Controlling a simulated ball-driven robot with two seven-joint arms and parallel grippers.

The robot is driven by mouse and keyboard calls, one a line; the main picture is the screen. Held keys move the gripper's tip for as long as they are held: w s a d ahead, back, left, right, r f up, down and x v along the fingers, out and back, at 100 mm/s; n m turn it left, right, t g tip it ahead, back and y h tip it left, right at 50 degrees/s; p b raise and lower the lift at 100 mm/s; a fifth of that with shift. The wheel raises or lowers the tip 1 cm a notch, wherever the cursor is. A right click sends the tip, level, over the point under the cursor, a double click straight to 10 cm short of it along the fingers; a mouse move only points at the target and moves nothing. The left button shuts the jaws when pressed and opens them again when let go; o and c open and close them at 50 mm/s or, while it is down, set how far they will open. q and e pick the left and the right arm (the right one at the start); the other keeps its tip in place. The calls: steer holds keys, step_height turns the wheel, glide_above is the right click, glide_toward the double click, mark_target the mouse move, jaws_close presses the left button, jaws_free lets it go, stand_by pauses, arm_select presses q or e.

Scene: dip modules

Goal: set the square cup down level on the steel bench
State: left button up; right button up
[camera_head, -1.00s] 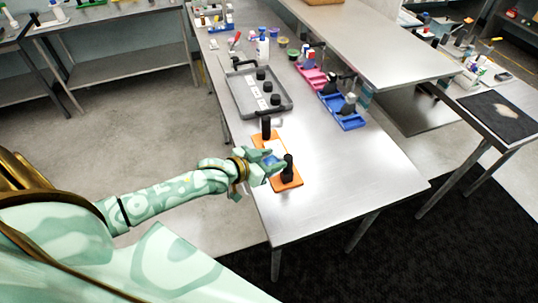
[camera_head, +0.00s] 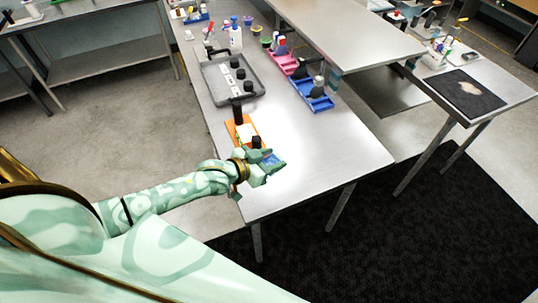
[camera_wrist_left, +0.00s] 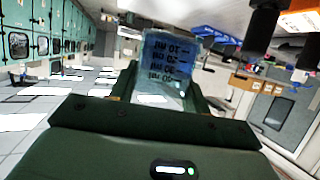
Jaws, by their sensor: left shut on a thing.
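The steel bench (camera_head: 340,168) runs away from me, and its near part is bare. My left gripper (camera_head: 272,163) is over the bench's near left part, just in front of the orange base. It is shut on the square cup, a clear bluish cup with ml markings, which fills the gap between the fingers in the left wrist view (camera_wrist_left: 168,68). In the head view the fingers hide most of the cup. I cannot tell whether it touches the bench or is level. My right gripper is not in view.
The orange base (camera_head: 231,127) with dark upright posts stands just behind the gripper. A grey tray (camera_head: 207,80) with black knobs is farther back. Blue (camera_head: 322,106) and pink (camera_head: 284,62) racks stand to the right. The bench is clear to the right of the gripper.

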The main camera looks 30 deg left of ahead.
arm_select(q)
step_height(320, 180, down, 12)
steer(key=b, duration=0.8)
steer(key=shift+a+f+b, duration=0.1)
steer(key=shift+f+b, duration=0.15)
steer(key=shift+b, duration=0.05)
steer(key=shift+f+b, duration=0.45)
steer(key=shift+f, duration=0.2)
steer(key=shift+f+b, duration=0.4)
steer(key=shift+f, duration=0.2)
steer(key=o, duration=1)
